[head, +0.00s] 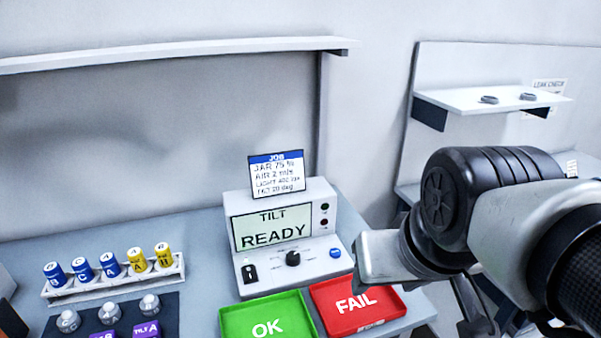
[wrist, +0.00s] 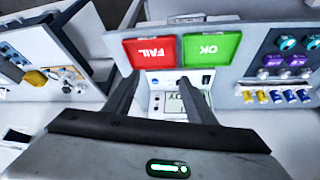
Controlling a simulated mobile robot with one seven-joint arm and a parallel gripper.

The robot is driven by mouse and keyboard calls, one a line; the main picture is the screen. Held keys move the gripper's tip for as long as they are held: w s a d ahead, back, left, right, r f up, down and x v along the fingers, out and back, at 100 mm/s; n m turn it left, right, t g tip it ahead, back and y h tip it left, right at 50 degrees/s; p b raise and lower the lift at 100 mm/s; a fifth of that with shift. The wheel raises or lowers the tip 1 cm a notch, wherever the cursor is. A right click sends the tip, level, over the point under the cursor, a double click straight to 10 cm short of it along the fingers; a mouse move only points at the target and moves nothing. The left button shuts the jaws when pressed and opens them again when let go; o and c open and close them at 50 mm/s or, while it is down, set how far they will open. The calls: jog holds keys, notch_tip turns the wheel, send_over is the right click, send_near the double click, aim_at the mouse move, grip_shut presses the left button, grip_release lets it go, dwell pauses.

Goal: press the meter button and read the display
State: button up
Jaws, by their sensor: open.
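The grey meter (head: 318,270) stands on the bench, and its display (head: 272,228) reads "TILT READY". On its front are a blue round button (head: 335,253), a black knob (head: 293,258) and a black switch (head: 249,272). My gripper (wrist: 160,80) is open and empty, with its two fingers apart in the wrist view. The meter shows upside down there, and the fingers hide part of it; the small blue button (wrist: 154,82) shows between them. In the head view my gripper's end (head: 378,259) is right of the meter, apparently above the red tray.
A job card (head: 277,174) stands on the meter. A green OK tray (head: 232,320) and a red FAIL tray (head: 393,310) lie in front. A rack (head: 62,297) of blue and yellow capped pieces and a dark mat (head: 187,320) with sensors are left. A shelf (head: 200,50) hangs above.

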jog(key=shift+r, duration=0.1)
grip_shut()
dwell(1.5)
